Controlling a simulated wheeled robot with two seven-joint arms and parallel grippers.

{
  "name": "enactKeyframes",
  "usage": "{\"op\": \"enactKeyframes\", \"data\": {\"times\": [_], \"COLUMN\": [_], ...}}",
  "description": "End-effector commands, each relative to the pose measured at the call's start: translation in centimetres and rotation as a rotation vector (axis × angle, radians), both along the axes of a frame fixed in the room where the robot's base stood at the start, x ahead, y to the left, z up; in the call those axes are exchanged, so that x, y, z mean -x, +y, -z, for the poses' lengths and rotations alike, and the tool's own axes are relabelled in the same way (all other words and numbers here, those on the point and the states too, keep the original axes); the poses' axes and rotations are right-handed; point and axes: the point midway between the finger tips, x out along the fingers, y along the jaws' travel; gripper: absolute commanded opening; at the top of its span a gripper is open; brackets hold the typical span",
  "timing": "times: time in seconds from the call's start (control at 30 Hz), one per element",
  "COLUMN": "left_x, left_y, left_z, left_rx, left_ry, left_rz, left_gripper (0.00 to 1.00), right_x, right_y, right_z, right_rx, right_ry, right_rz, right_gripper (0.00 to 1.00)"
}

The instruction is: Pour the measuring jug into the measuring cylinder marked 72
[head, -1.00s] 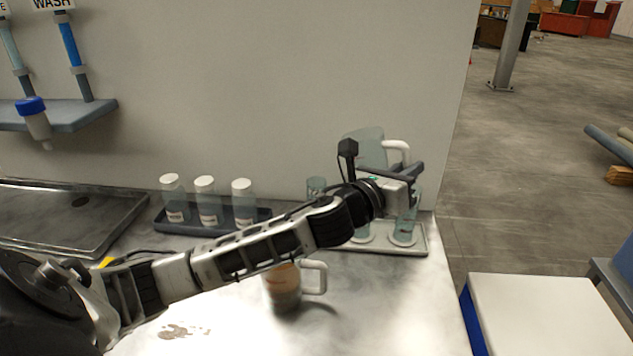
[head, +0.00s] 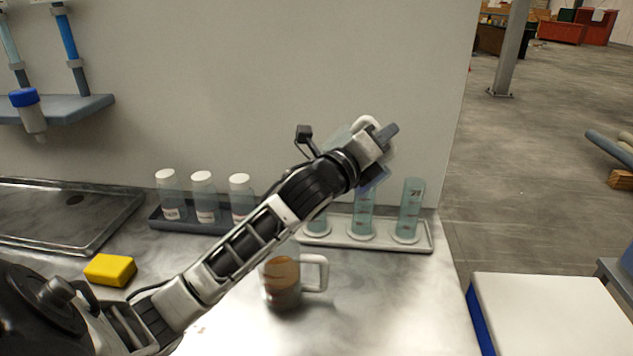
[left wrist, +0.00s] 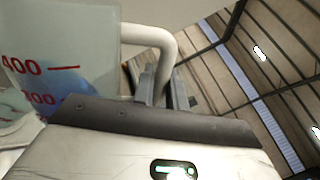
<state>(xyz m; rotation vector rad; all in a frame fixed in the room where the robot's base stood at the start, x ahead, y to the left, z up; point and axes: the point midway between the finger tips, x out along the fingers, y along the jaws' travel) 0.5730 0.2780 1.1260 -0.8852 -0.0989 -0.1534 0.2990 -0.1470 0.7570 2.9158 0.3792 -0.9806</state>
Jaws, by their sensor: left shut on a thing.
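My left gripper (head: 378,145) is shut on the white handle (left wrist: 162,48) of a clear measuring jug. The jug (left wrist: 75,50) has red marks, with 400 readable, and bluish liquid low in the wrist picture. In the head view the jug is tilted and mostly hidden behind my gripper; a bluish part (head: 376,180) shows above the middle cylinder. Three measuring cylinders stand upright on a white tray (head: 425,246): left (head: 317,224), middle (head: 362,218) and right (head: 410,208). The right one has a dark mark too small to read surely. Any liquid flow is not visible.
A second jug (head: 283,285) with brown contents stands on the table in front of the tray. Several white-capped bottles (head: 203,200) stand in a dark rack at the left. A yellow sponge (head: 110,270) lies beside my arm. A wall rises behind.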

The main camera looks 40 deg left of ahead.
Motion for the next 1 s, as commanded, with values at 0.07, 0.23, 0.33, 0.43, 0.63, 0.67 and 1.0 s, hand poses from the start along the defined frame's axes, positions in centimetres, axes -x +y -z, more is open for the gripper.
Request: {"op": "enactKeyframes", "data": {"times": [0.07,0.23,0.33,0.43,0.63,0.67,1.0], "left_x": [0.0,0.0,0.0,0.1,0.1,0.1,0.1], "left_y": [0.2,0.9,1.2,1.4,1.9,2.0,2.6], "left_z": [-0.1,-0.3,-0.4,-0.5,-0.6,-0.6,-0.6], "left_rx": [0.048,0.13,0.169,0.201,0.253,0.26,0.318], "left_ry": [-0.006,-0.008,-0.009,-0.009,-0.012,-0.012,-0.012], "left_rz": [0.0,0.001,0.0,0.001,0.001,0.001,0.001], "left_gripper": [0.0,0.0,0.0,0.0,0.0,0.0,0.0], "right_x": [0.1,0.1,0.0,0.0,0.2,0.2,0.0], "right_y": [0.0,0.0,0.0,0.0,0.0,0.0,0.2], "right_z": [0.4,0.6,0.5,0.7,1.1,1.2,1.0], "right_rx": [0.0,-0.001,-0.002,-0.001,0.001,0.001,-0.003], "right_ry": [0.001,-0.004,-0.008,-0.006,0.0,0.0,-0.008], "right_rz": [-0.002,-0.003,-0.005,-0.006,-0.009,-0.009,-0.01], "right_gripper": [1.0,1.0,1.0,1.0,1.0,1.0,1.0]}}
